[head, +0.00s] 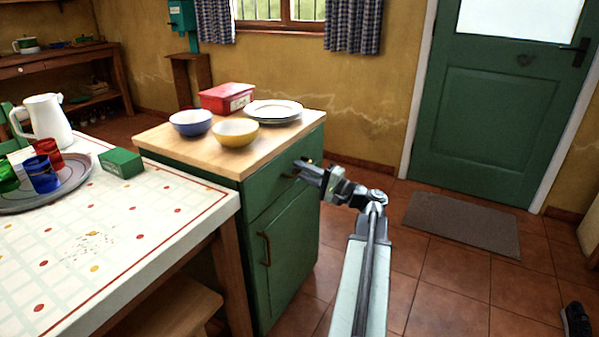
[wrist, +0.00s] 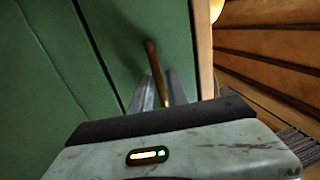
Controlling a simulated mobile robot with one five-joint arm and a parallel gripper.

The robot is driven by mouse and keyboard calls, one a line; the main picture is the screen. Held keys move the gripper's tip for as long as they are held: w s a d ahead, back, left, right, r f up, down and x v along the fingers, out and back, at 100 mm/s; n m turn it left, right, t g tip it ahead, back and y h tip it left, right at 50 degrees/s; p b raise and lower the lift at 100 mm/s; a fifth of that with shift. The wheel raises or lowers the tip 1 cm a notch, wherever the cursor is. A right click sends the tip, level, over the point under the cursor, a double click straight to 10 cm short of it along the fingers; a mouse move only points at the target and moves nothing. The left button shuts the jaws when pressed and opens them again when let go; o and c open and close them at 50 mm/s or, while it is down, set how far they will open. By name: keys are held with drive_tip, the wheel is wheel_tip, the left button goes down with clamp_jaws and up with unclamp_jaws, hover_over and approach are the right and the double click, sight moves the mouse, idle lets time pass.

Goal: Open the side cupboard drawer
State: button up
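The side cupboard (head: 262,260) is green with a light wooden top and stands right of the table. Its drawer (head: 265,218) is above a door with a brown handle (head: 265,249). The drawer front looks flush with the cupboard, so the drawer is shut. My gripper (head: 304,172) is at the drawer front, hiding most of its handle in the head view. In the wrist view, the brass-coloured drawer handle (wrist: 153,65) runs between my two fingers (wrist: 159,88). The fingers look apart, with a little space beside the handle.
Two bowls (head: 190,123), a red box (head: 227,97) and stacked plates (head: 273,110) stand on the cupboard top. The table (head: 130,235) with a tray and jug is at the left. Tiled floor (head: 450,290) is free at the right, before a green door (head: 500,120) and mat (head: 462,223).

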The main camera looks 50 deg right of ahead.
clamp_jaws()
idle(1.2)
